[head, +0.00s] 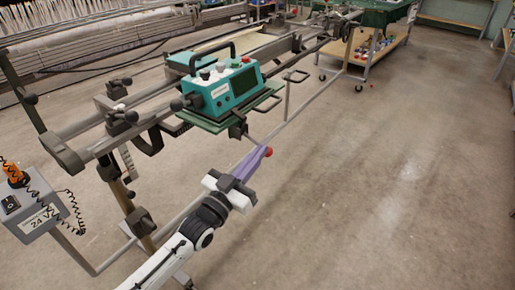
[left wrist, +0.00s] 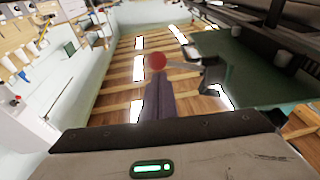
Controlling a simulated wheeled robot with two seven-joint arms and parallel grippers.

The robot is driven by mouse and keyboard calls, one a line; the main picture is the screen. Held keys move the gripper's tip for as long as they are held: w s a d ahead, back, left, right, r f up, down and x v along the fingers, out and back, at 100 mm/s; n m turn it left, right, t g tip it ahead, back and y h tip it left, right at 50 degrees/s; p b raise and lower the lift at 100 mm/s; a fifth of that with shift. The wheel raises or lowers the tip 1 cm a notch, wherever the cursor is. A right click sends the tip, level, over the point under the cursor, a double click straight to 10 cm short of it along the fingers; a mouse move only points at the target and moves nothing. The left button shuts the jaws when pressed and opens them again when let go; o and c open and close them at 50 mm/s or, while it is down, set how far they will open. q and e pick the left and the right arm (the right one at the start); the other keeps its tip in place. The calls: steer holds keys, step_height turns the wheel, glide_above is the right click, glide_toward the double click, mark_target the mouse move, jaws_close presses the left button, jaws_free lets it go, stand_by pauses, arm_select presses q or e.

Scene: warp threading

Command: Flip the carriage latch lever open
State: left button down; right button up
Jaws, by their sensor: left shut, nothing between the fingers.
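The carriage (head: 224,88) is a teal box with a black handle and knobs, on a green plate on the rail in the head view. The latch lever is a thin rod (head: 254,139) running from a dark bracket (head: 237,131) under the plate to a red ball knob (head: 268,152). My left gripper (head: 260,156) has purple fingers, shut with nothing between them, their tips at the red knob. In the left wrist view the knob (left wrist: 155,62) shows just past the fingertips (left wrist: 158,82), with the rod going right to the bracket (left wrist: 212,72). Contact is unclear.
A grey 24 V box (head: 38,210) with a coiled cable hangs at the left. Long rails and clamps (head: 120,120) run along the frame beside the carriage. A wheeled cart (head: 365,52) stands at the back. The concrete floor (head: 390,190) to the right is clear.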

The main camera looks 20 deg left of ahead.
arm_select(q)
steer(key=shift+w+a+f+m+g+h+b, duration=0.15)
steer(key=shift+a+f+m+h+b, duration=0.15)
steer(key=shift+f+m, duration=0.6)
steer(key=shift+a+f+m+g+h+b, duration=0.25)
steer(key=shift+f+m+h+b, duration=0.15)
steer(key=shift+m, duration=0.95)
steer(key=shift+w+a+f+m+g+h+b, duration=0.1)
steer(key=shift+a+f+m+h+b, duration=0.2)
steer(key=shift+f+m, duration=0.6)
steer(key=shift+r+m, duration=0.2)
steer(key=shift+m, duration=0.05)
steer(key=s+a+r+p, duration=0.1)
steer(key=s+p, duration=0.3)
steer(key=s, duration=0.7)
steer(key=shift+s+a+r, duration=0.2)
steer(key=shift+s+a, duration=0.05)
steer(key=shift+a, duration=0.45)
